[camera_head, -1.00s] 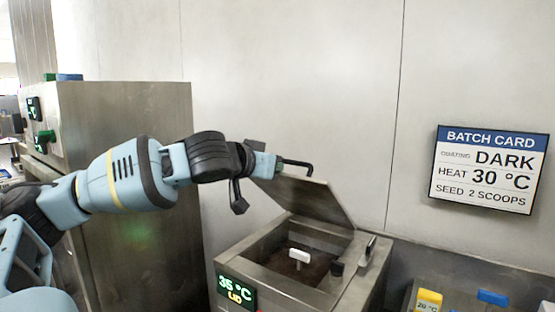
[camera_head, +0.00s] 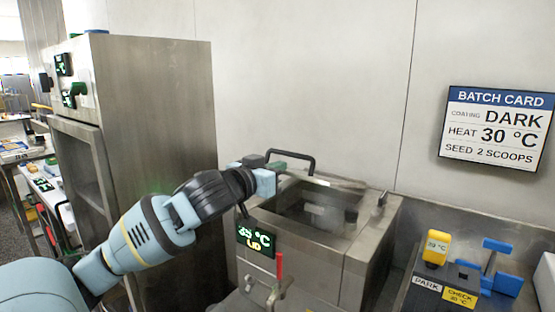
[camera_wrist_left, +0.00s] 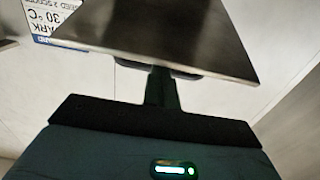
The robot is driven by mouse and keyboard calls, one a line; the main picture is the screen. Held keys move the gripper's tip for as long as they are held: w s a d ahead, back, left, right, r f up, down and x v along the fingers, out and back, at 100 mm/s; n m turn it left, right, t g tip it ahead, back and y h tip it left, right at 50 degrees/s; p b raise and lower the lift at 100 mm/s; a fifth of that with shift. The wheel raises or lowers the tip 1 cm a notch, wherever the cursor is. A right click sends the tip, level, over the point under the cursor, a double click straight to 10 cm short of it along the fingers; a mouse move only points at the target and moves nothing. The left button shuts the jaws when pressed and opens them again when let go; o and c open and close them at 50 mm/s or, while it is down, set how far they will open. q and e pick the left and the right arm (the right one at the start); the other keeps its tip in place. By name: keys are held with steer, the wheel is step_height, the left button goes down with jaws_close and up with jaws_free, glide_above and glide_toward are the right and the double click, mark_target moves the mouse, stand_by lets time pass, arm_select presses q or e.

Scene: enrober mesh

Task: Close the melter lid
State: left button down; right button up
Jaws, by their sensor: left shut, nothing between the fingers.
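The melter (camera_head: 322,252) is a steel box in the middle of the head view, and its display reads 35 °C and LID. Its lid (camera_head: 325,181) shows as a thin, nearly edge-on plate above the open tank, so it stands partly open. The black lid handle (camera_head: 291,155) rises at the lid's left end. My left gripper (camera_head: 266,180) is shut and empty, close beside the handle; contact is unclear. In the left wrist view, the lid (camera_wrist_left: 165,32) is a dark plate beyond my narrow shut fingers (camera_wrist_left: 161,88). My right gripper is not in view.
A tall steel cabinet (camera_head: 160,130) stands left of the melter. A red-handled tap (camera_head: 279,268) is on the melter's front. Yellow and blue scoops or tools (camera_head: 436,249) stand at the right. A batch card (camera_head: 497,126) hangs on the wall.

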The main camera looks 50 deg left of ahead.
mark_target(268, 227)
arm_select(q)
steer(key=s+f+t+b, duration=0.1)
steer(key=f+b, duration=0.2)
steer(key=f, duration=0.1)
steer(key=f+t+b, duration=0.1)
steer(key=f+b, duration=0.2)
steer(key=f, duration=0.1)
steer(key=s+f+t+y+b, duration=0.1)
steer(key=f+b, duration=0.3)
steer(key=f, duration=0.1)
steer(key=shift+s+d+t, duration=0.2)
steer(key=shift+s+t, duration=0.15)
steer(key=shift+t, duration=0.05)
steer(key=shift+f+t+b, duration=0.3)
steer(key=shift+f+b, duration=0.15)
steer(key=shift+b, duration=0.15)
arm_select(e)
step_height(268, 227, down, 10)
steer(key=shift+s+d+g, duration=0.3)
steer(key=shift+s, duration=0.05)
arm_select(q)
steer(key=shift+f, duration=0.2)
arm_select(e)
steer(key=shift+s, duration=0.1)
arm_select(q)
steer(key=shift+r, duration=0.1)
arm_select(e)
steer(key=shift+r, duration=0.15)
